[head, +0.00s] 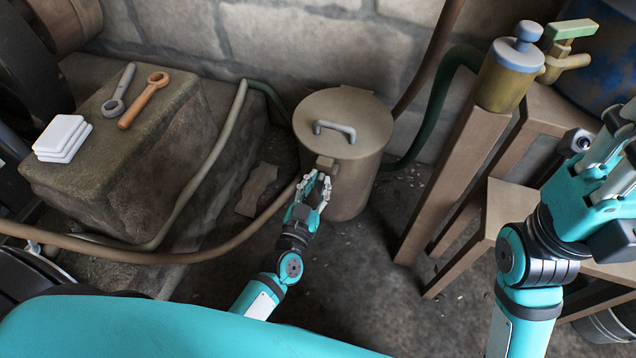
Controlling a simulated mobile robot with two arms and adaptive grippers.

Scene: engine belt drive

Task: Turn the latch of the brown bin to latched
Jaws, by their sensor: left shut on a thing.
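The brown bin (356,178) stands upright against the back wall, with its round lid (362,108) down and a grey handle on top. Its latch (326,163) is a small brown block on the front, just below the lid rim. My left gripper (320,181) is at the front of the bin, shut on the latch, and its fingers hide part of it. Which way the latch is turned is hard to tell. My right gripper (615,135) is at the right edge, away from the bin and partly cut off; its fingers are unclear.
A stone block (110,165) at left carries two wrenches (135,98) and white pads (63,138). Hoses (200,185) run across the floor left of the bin. At right stand a wooden post (445,170), a brass canister (508,75) and a wooden stand (500,215).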

